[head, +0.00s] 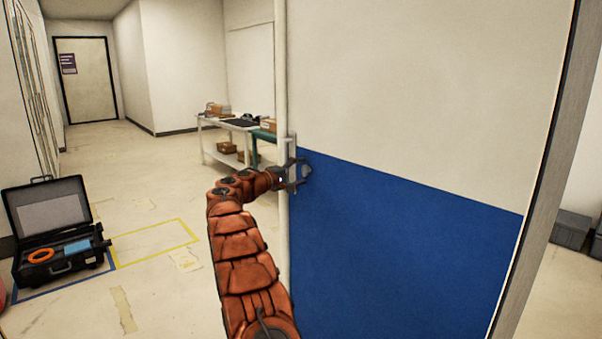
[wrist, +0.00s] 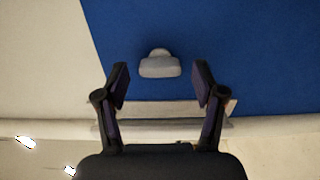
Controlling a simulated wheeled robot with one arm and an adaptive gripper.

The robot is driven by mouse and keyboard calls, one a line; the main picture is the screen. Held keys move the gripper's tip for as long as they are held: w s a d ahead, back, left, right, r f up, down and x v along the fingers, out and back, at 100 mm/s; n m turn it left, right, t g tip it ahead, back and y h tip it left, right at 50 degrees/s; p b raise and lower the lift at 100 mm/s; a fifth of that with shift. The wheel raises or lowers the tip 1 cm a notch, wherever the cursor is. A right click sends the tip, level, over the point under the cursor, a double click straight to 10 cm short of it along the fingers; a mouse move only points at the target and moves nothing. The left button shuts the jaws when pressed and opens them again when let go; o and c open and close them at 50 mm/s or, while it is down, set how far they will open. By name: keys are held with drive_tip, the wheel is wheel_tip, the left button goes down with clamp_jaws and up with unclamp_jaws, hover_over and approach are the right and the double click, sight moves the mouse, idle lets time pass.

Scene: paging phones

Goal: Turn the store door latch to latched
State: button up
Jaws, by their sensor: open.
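The latch knob (wrist: 160,65), a small rounded pale grey piece, stands on the blue lower part of the white-and-blue door panel (head: 410,225). In the wrist view the blue face (wrist: 240,50) fills the upper right. My gripper (wrist: 162,80) is open, with one finger on each side of the knob's line. The knob appears just beyond the fingertips, and I see no finger touching it. In the head view my gripper (head: 299,174) is at the panel's left edge, and it partly hides the latch there. I cannot tell the latch's setting.
A white pole (head: 281,80) runs along the panel's left edge. A pale bar (wrist: 165,108) crosses behind my fingers in the wrist view. An open black case (head: 58,230) lies on the floor at left. A table (head: 212,122) with boxes stands behind.

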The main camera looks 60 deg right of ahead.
drive_tip(key=v, duration=1.1)
drive_tip(key=shift+a, duration=0.2)
drive_tip(key=s+a+f+n+t+y+p, duration=0.1)
drive_tip(key=s+a+f+y, duration=0.2)
drive_tip(key=s+a, duration=0.9)
drive_tip(key=s+a+f+n+t+y+p, duration=0.1)
drive_tip(key=s+a+f+y, duration=0.3)
drive_tip(key=a, duration=2.1)
drive_tip(key=s+a+f+n+t+y+p, duration=0.1)
drive_tip(key=s+a+f+y+p, duration=0.2)
drive_tip(key=s+a+y, duration=0.7)
drive_tip(key=s+a+f, duration=0.1)
drive_tip(key=s+a, duration=0.8)
drive_tip(key=s, duration=0.3)
drive_tip(key=shift+f, duration=0.2)
drive_tip(key=shift+a, duration=0.1)
